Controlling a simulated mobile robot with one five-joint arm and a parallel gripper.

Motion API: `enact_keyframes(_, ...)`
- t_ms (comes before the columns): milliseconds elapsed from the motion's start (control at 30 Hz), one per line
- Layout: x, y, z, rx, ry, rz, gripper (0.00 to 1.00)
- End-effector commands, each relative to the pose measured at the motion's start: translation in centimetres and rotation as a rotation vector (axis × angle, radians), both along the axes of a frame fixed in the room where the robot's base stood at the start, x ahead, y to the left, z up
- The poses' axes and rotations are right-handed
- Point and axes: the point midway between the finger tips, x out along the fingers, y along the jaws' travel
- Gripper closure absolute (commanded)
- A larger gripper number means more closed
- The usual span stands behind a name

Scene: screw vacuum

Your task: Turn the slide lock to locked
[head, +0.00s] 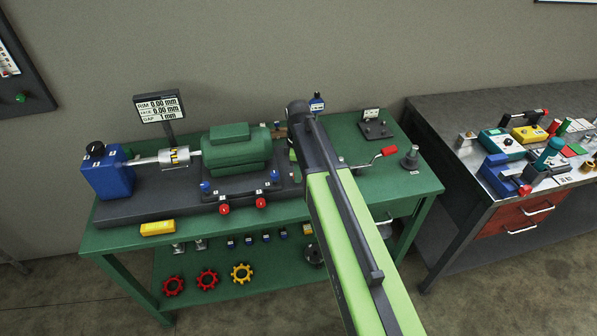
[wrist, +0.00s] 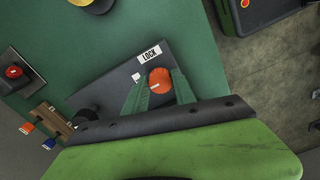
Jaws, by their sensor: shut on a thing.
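The slide lock shows in the wrist view as a dark plate (wrist: 112,92) with a white LOCK label (wrist: 149,53) and a round orange-red knob (wrist: 159,76). A short white mark is on the knob. A smaller white tag (wrist: 136,76) lies beside it. My gripper (wrist: 157,88) has its two green fingers on either side of the knob and is shut on it. The fingers hide the knob's lower sides. In the head view my arm covers the knob, and the fingers cannot be made out.
On the green bench (head: 285,221), a green motor (head: 236,152) stands left of my arm. A red-handled crank (head: 388,151) and a grey post (head: 410,158) stand to its right. A second bench (head: 440,130) with tools is farther right.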

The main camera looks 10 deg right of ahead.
Motion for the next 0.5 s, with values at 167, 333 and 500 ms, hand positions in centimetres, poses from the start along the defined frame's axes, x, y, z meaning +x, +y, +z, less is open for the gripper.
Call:
enact_keyframes(167, -0.01, 0.03, -0.01, 0.0, 0.0, -0.001, 1.0)
enact_keyframes(333, -0.02, 0.05, -0.01, 0.0, 0.001, -0.027, 1.0)
enact_keyframes(500, -0.03, 0.07, -0.02, 0.0, 0.001, -0.103, 1.0)
